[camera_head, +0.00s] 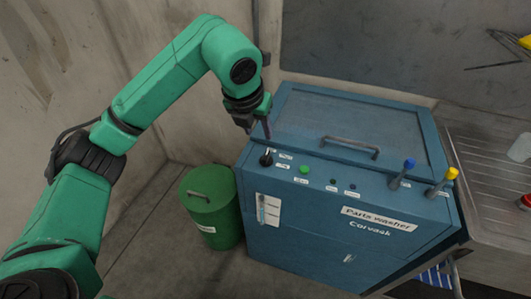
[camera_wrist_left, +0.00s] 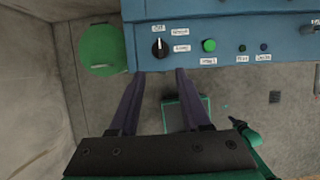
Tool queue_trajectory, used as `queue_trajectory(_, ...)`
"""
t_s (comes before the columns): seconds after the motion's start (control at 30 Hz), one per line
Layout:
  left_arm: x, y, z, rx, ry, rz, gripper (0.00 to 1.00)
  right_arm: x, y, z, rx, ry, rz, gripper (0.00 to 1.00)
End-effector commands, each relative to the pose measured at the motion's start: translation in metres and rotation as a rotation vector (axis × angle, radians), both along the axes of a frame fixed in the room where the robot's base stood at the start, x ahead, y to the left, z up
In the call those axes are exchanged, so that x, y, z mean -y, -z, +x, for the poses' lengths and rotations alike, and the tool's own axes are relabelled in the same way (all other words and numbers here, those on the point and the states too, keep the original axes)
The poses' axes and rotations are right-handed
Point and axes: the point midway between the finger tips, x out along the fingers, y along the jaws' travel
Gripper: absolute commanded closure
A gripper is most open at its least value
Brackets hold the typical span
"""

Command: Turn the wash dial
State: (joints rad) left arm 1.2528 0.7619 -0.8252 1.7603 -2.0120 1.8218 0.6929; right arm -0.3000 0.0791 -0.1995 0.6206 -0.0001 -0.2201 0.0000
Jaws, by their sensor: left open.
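The wash dial (camera_head: 266,158) is a small black knob at the left end of the blue parts washer's (camera_head: 300,218) front panel. In the left wrist view the dial (camera_wrist_left: 160,48) shows a white pointer mark directed up toward the "Off" label, with two more labels to its right. My left gripper (camera_head: 259,130) is above the dial and apart from it. In the left wrist view its two dark purple fingers (camera_wrist_left: 158,73) are spread, with nothing between them, and the dial lies just beyond the tips. My right gripper is not in view.
A green start button (camera_head: 304,169) and small lamps sit right of the dial. The lid has a bar handle (camera_head: 350,146). Blue (camera_head: 402,172) and yellow-topped (camera_head: 443,181) levers stand at the panel's right. A green bin (camera_head: 211,208) stands left of the washer; a metal sink counter (camera_head: 490,150) adjoins right.

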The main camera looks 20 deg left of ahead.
Motion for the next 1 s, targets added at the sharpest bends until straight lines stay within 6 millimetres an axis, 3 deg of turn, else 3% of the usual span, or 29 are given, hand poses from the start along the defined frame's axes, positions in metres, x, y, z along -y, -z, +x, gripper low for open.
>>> queue_trajectory(0.17, -0.002, 0.019, 0.007, -0.008, -0.006, 0.010, 0.53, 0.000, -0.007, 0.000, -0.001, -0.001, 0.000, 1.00)
queue_trajectory(0.6, 0.003, 0.119, 0.048, -0.007, -0.001, 0.005, 0.53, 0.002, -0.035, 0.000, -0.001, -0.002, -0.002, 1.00)
queue_trajectory(0.73, 0.003, 0.132, 0.053, -0.003, 0.001, 0.005, 0.53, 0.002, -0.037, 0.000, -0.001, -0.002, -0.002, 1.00)
queue_trajectory(0.97, 0.003, 0.134, 0.054, -0.003, 0.001, 0.005, 0.53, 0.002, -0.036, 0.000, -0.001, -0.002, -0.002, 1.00)
queue_trajectory(1.0, 0.003, 0.134, 0.054, -0.003, 0.001, 0.005, 0.60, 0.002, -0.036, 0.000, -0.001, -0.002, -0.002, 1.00)
